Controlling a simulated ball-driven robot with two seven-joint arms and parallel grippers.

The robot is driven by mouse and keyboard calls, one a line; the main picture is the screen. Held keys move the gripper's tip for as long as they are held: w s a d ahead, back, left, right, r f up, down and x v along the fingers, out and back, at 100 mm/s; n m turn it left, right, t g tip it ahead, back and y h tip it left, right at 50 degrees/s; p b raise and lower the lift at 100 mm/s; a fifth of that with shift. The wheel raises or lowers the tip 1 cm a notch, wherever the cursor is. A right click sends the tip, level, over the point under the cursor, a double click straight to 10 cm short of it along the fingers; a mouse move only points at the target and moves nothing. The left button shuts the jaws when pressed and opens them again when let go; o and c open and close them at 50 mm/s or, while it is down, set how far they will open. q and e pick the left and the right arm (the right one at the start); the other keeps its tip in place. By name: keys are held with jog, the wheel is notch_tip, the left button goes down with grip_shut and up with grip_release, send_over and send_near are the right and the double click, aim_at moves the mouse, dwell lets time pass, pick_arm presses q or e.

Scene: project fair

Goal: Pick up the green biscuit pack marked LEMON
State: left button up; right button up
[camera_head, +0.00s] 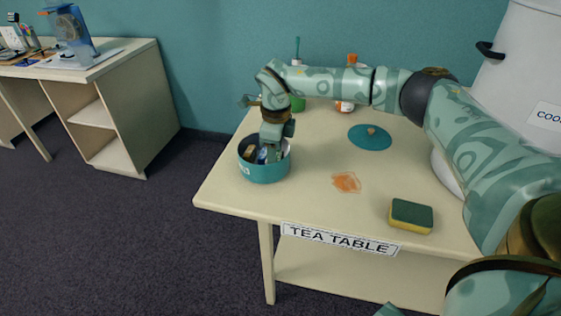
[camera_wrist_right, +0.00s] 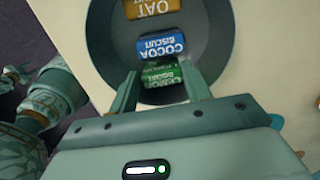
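The green biscuit pack (camera_wrist_right: 162,73) lies in a round teal tin (camera_head: 264,173), at the near side of the tin in the wrist view. Its upper line reads BISCUIT; the other word is not clear. My right gripper (camera_wrist_right: 158,72) points down into the tin, with one finger on each side of the green pack. The fingers are apart, and I see no firm grip on the pack. In the head view my right gripper (camera_head: 272,150) hides part of the tin's inside.
A blue COCOA pack (camera_wrist_right: 161,46) touches or nearly touches the green one, and an orange OAT pack (camera_wrist_right: 150,8) lies beyond. The tea table (camera_head: 310,190) also holds a teal lid (camera_head: 370,138), an orange stain (camera_head: 346,182), a sponge (camera_head: 411,216) and bottles behind my arm.

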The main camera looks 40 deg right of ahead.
aim_at(279, 157)
pick_arm(q)
jog(key=shift+s+f, duration=0.1)
jog(key=shift+f, duration=0.15)
pick_arm(e)
jog(key=f, duration=0.1)
jog(key=s+f, duration=0.1)
jog(key=f, duration=0.1)
jog(key=shift+d+g, duration=0.2)
jog(key=shift+g, duration=0.1)
jog(key=r, duration=0.2)
jog(key=w+r+p, duration=0.1)
jog(key=r, duration=0.1)
jog(key=w+r+p, duration=0.1)
jog(key=r, duration=0.1)
jog(key=shift+w+r, duration=0.1)
jog(key=shift+w, duration=0.05)
jog(key=r, duration=0.1)
jog(key=r+p, duration=0.1)
jog(key=r, duration=0.1)
jog(key=shift+s+r, duration=0.1)
jog(key=shift+s, duration=0.3)
jog(key=shift+s+r, duration=0.1)
jog(key=shift+r, duration=0.2)
pick_arm(q)
jog(key=r, duration=0.1)
jog(key=w+r, duration=0.1)
jog(key=r, duration=0.1)
jog(key=shift+w+r, duration=0.15)
